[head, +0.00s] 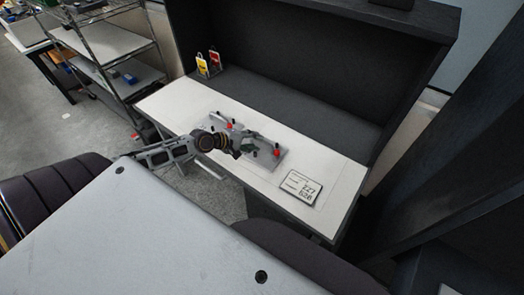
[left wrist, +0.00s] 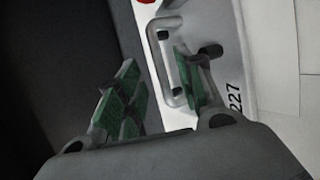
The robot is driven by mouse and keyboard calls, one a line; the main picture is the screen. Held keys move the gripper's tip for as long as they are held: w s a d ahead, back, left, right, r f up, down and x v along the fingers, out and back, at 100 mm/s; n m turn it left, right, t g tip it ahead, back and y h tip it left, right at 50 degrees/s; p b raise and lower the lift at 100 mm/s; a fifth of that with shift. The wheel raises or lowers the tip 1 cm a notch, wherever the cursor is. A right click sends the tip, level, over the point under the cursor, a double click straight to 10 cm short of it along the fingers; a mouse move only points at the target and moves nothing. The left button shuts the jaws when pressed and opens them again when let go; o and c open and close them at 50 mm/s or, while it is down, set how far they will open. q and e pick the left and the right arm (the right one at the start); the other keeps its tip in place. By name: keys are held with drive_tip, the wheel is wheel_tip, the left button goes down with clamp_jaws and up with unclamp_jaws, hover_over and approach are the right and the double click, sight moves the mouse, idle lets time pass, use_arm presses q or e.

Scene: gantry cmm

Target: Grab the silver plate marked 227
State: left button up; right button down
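The silver plate (head: 264,162) lies flat on the white worktop, with red and black knobs on it. In the left wrist view the plate (left wrist: 212,25) carries the black mark 227 (left wrist: 235,98) and a grey U-shaped handle (left wrist: 155,62). My left gripper (head: 247,146) is over the plate and hides part of it. In the left wrist view its green-padded fingers (left wrist: 155,92) are apart and empty. The handle shows between them, nearer the right finger, which overlaps part of it. Contact cannot be told. My right gripper is not in view.
A card (head: 301,187) with numbers lies on the white worktop (head: 180,100), right of the plate. A small rack with red and yellow tags (head: 208,62) stands at the back left. A dark panel (head: 290,40) rises behind the worktop. A wire shelf (head: 110,42) stands at the far left.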

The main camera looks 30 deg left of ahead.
sight(261, 141)
use_arm(q)
drive_tip(key=shift+x, duration=2.45)
clamp_jaws()
drive_tip(key=shift+w+a+r, duration=0.1)
drive_tip(key=shift+w+r, duration=0.05)
